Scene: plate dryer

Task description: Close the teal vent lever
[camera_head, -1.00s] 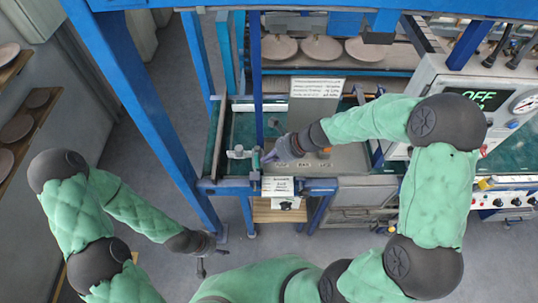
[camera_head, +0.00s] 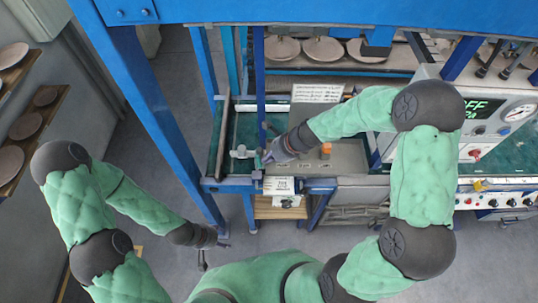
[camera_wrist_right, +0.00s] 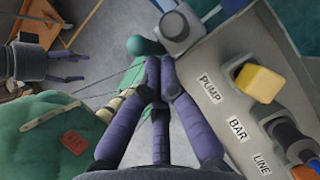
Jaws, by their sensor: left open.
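The teal vent lever (camera_head: 259,158) is on the small silver valve at the left end of the grey bench panel. In the right wrist view its rounded teal end (camera_wrist_right: 145,45) shows just beyond my fingertips, beside the silver valve body (camera_wrist_right: 178,28). My right gripper (camera_head: 267,155) is at the lever from its right side; in the wrist view its fingertips (camera_wrist_right: 160,66) are together, close against the teal end. I cannot tell whether they touch it. My left gripper (camera_head: 213,253) is open and empty, low over the floor, away from the bench.
A blue post (camera_head: 259,90) stands just behind the lever. A control box (camera_head: 490,120) stands at the right. Plates lie on racks.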

